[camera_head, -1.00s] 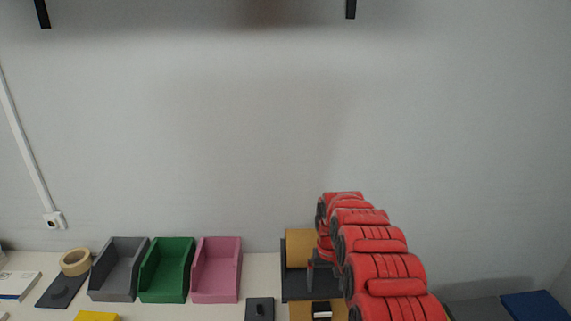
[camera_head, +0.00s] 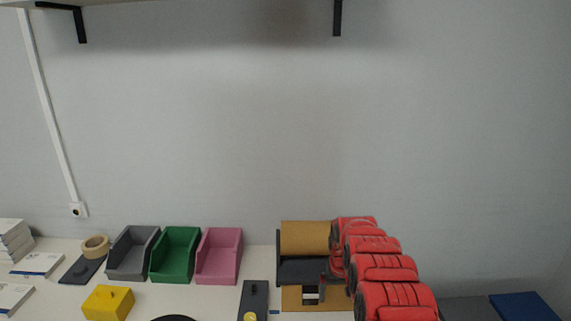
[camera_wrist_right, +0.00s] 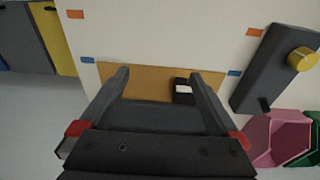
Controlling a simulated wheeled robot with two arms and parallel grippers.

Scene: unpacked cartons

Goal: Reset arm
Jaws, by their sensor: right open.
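My right arm, with red covers, reaches in from the lower right in the head view. Its gripper (camera_head: 323,281) is mostly hidden there, beside the paper roll's dark holder. In the right wrist view my right gripper (camera_wrist_right: 162,82) is open, with both dark fingers apart and nothing held. Between and beyond the fingers lies a brown board (camera_wrist_right: 145,83) with a small black item with a white label (camera_wrist_right: 183,89). The same board (camera_head: 334,304) and black item (camera_head: 311,294) show in the head view. My left gripper is not in view.
A grey bin (camera_head: 133,257), a green bin (camera_head: 174,257) and a pink bin (camera_head: 218,258) stand by the wall. A brown roll (camera_head: 303,237), a yellow block (camera_head: 108,302), a dark plate (camera_head: 254,297) and tape (camera_head: 95,246) are also on the table. A shelf is above.

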